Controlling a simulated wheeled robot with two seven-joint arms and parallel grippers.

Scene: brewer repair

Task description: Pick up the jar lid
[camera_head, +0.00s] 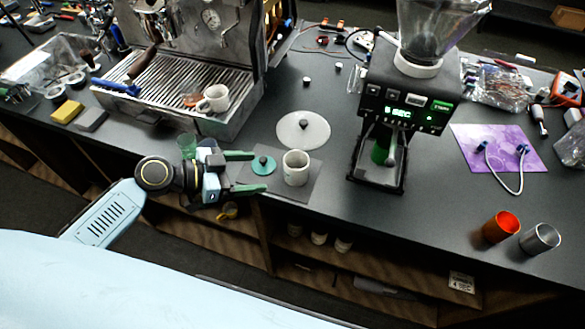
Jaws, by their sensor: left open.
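A small teal round lid with a dark knob (263,166), which looks like the jar lid, lies on a dark grey mat (302,194). My left gripper (260,171) reaches in from the left with its two green fingers apart, one on the far side of the lid and one on the near side. From this angle I cannot tell whether the fingers touch it or how high they are above the mat. A white jar or cup (296,168) stands just right of the lid on the mat. My right gripper is out of view.
A larger pale disc with a dark knob (303,129) lies behind the white cup. An espresso machine (190,60) stands at back left and a grinder (405,110) to the right. A green cup (187,145) is close to my left wrist. The counter's front edge runs below the mat.

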